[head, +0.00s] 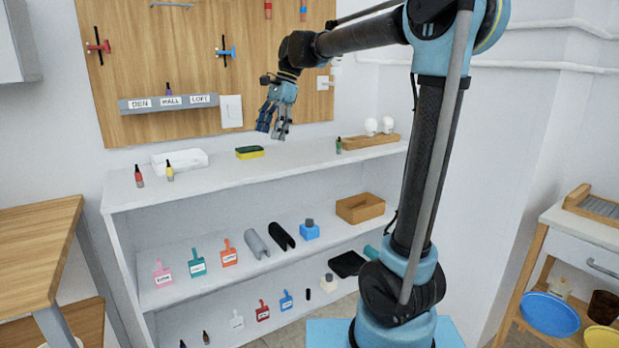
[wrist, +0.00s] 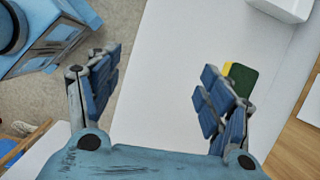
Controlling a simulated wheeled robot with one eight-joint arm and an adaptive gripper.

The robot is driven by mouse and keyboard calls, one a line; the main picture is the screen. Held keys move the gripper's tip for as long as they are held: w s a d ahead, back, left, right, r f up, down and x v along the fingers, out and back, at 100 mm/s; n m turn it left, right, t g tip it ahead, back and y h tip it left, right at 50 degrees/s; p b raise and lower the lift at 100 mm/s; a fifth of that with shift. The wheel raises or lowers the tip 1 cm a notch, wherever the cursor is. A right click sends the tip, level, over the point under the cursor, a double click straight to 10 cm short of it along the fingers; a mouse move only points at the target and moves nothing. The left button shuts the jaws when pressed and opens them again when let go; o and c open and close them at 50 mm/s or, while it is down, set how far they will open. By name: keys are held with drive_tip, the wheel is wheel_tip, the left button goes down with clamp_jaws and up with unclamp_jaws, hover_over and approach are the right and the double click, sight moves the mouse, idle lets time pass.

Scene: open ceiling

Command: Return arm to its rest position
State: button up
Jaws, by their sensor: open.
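My gripper (head: 273,130) hangs at the end of my raised arm, above the white shelf's top and in front of the wooden wall board. It points down, and its blue-padded fingers are spread with nothing between them. In the wrist view my gripper (wrist: 158,95) is also open and empty, over the bare white shelf top (wrist: 165,60). A yellow and dark green sponge (head: 250,152) lies on the shelf top, left of the gripper. In the wrist view the sponge (wrist: 243,78) is partly hidden behind the right finger.
A white tray (head: 180,160) and small bottles stand on the shelf top (head: 215,178). A wooden tray (head: 371,141) with two white objects sits at its right end. A wooden table (head: 35,250) is left, a cart (head: 585,235) right.

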drive_tip(key=s+d+f+n+t+h, duration=0.1)
drive_tip(key=s+d+f+n, duration=0.4)
drive_tip(key=s+d+f, duration=0.7)
drive_tip(key=s+d+f+n+t+h, duration=0.2)
drive_tip(key=s+d+f+n, duration=0.3)
drive_tip(key=s+d+f, duration=0.7)
drive_tip(key=d+f+t, duration=0.1)
drive_tip(key=d+f, duration=0.4)
drive_tip(key=d, duration=0.1)
drive_tip(key=shift+s+d+h, duration=0.2)
drive_tip(key=shift+d+h, duration=0.1)
drive_tip(key=shift+d, duration=0.1)
